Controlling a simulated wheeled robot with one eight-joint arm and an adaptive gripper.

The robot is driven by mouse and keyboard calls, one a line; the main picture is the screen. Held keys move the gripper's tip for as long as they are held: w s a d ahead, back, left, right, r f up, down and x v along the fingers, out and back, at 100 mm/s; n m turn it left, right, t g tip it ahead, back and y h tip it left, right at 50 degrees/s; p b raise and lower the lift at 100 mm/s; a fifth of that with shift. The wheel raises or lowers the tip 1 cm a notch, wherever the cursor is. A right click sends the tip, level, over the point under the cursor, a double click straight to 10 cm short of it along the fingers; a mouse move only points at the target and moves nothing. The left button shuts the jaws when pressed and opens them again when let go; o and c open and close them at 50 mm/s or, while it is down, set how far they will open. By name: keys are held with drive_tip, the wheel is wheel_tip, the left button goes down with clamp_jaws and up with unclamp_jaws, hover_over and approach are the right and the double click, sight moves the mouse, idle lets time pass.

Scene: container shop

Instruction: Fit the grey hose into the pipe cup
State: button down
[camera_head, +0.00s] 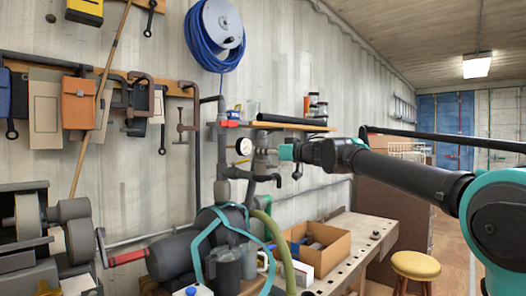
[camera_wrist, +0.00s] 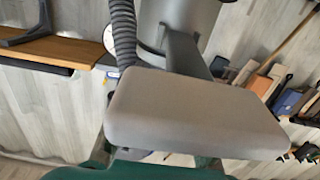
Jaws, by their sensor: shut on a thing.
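My gripper (camera_head: 291,152) is at the end of the arm, at the middle of the head view, close to the grey pipework (camera_head: 262,160) on the wall. In the wrist view a broad grey pad (camera_wrist: 190,112) of my gripper fills the middle. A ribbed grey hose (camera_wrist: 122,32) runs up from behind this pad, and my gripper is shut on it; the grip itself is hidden. A smooth grey cylindrical pipe part (camera_wrist: 190,20) stands beside the hose at the top. I cannot tell for sure which opening is the pipe cup, nor whether the hose touches it.
A pressure gauge (camera_head: 243,147) sits left of my gripper. A wooden shelf (camera_head: 290,126) with jars runs just above. Below are a workbench (camera_head: 350,240), a cardboard box (camera_head: 318,250) and a green hose (camera_head: 277,240). A stool (camera_head: 416,266) stands at right.

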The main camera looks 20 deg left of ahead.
drive_tip(key=shift+f, duration=0.2)
drive_tip(key=c, duration=1)
unclamp_jaws()
drive_tip(key=shift+d, duration=0.15)
drive_tip(key=v, duration=1.1)
drive_tip(key=shift+s+d, duration=0.15)
drive_tip(key=shift+d, duration=0.2)
